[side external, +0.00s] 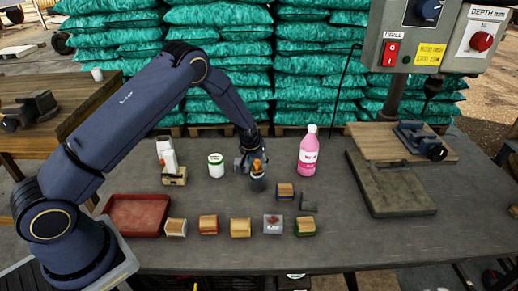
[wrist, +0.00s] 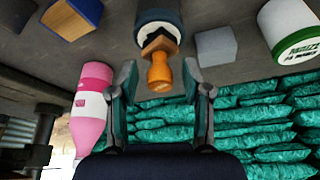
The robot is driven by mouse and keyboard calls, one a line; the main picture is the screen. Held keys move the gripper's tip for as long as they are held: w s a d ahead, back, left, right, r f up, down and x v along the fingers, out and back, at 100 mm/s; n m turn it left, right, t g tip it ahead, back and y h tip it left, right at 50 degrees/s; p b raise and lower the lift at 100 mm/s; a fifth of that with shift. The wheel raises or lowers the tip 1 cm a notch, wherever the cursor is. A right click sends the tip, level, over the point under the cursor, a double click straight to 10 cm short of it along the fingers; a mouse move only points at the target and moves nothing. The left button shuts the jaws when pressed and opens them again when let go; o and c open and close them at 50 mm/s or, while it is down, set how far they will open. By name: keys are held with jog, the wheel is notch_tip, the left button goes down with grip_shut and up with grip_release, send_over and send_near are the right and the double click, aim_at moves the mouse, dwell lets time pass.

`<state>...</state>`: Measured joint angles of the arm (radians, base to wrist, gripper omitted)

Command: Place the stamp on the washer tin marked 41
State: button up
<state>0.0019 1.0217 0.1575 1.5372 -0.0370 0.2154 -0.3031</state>
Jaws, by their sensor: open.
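The stamp has an orange wooden handle (wrist: 158,74) and a dark base. It stands on a dark round piece with a pale top (wrist: 158,22); its orange handle also shows in the side view (side external: 257,166). My gripper (wrist: 160,72) is open, with one finger on each side of the handle. I cannot tell whether either finger touches it. My gripper also shows in the side view (side external: 249,158), over the dark round piece. No marking 41 is legible, so I cannot tell which thing is the washer tin.
A pink bottle (side external: 308,156) stands right of my gripper, and a white jar (side external: 216,167) stands left. A blue block with a wooden top (side external: 285,191) is close by. Several small blocks (side external: 240,228) line the front. A red tray (side external: 137,213) lies at left, a machine stand (side external: 395,190) at right.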

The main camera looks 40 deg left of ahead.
jog(key=s+d+r+m, duration=0.1)
jog(key=s+d+r, duration=0.1)
jog(key=s+r, duration=0.5)
jog(key=s+d+r+t+h, duration=0.15)
jog(key=s+r, duration=0.25)
jog(key=r, duration=0.8)
jog(key=s+d+r+m+g, duration=0.1)
jog(key=s+d+r, duration=0.1)
jog(key=s+r, duration=0.5)
jog(key=s+d+r+m, duration=0.1)
jog(key=s+r, duration=0.2)
jog(key=s, duration=0.5)
jog(key=s+d+r+m+t, duration=0.1)
jog(key=s+r, duration=0.2)
jog(key=s, duration=0.6)
jog(key=shift+d+r+m, duration=0.15)
jog(key=shift+d+m, duration=0.15)
jog(key=shift+d, duration=0.05)
